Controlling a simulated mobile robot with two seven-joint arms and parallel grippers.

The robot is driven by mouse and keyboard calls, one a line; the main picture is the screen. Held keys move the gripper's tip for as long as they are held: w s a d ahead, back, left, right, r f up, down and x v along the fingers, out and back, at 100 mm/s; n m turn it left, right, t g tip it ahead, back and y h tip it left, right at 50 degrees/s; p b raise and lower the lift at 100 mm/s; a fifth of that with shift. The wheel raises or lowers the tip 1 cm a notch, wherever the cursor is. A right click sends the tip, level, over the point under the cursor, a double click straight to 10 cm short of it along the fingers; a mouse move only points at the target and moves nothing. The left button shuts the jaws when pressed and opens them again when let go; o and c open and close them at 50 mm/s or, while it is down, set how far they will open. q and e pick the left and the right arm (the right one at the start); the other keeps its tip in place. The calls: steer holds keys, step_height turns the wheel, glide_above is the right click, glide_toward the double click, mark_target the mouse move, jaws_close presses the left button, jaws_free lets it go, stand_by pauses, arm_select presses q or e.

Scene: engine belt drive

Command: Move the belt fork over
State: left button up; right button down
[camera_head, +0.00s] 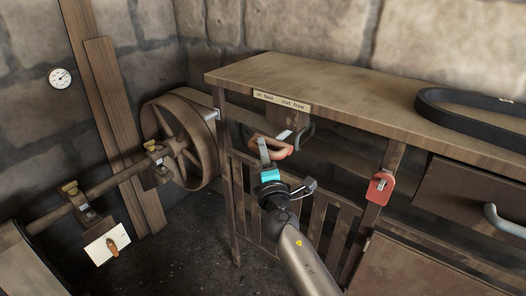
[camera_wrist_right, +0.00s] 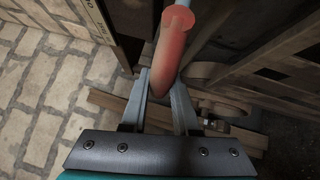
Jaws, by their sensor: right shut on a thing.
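The belt fork's red handle (camera_head: 284,153) shows in the head view below the front edge of the wooden bench, under a label plate (camera_head: 281,101) that seems to read "on fast" and "out free". A grey bent metal piece (camera_head: 306,133) shows just right of the handle; I cannot tell how it joins the fork. My right gripper (camera_head: 265,150) is shut on the handle. In the wrist view the red handle (camera_wrist_right: 172,48) lies between the two grey fingers (camera_wrist_right: 163,98) and extends up beyond them. The fingers hide part of it. My left gripper is not in view.
A spoked wooden pulley (camera_head: 185,135) on a shaft stands left of the bench. A black belt loop (camera_head: 470,113) lies on the bench top (camera_head: 350,87). A red tag (camera_head: 380,187) is on a bench leg.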

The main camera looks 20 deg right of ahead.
steer(key=shift+s+a, duration=0.1)
stand_by(0.6)
steer(key=s+a, duration=0.6)
steer(key=a, duration=0.2)
steer(key=shift+f+b, duration=0.15)
steer(key=shift+b, duration=0.2)
steer(key=c, duration=0.7)
jaws_free()
steer(key=shift+d, duration=0.15)
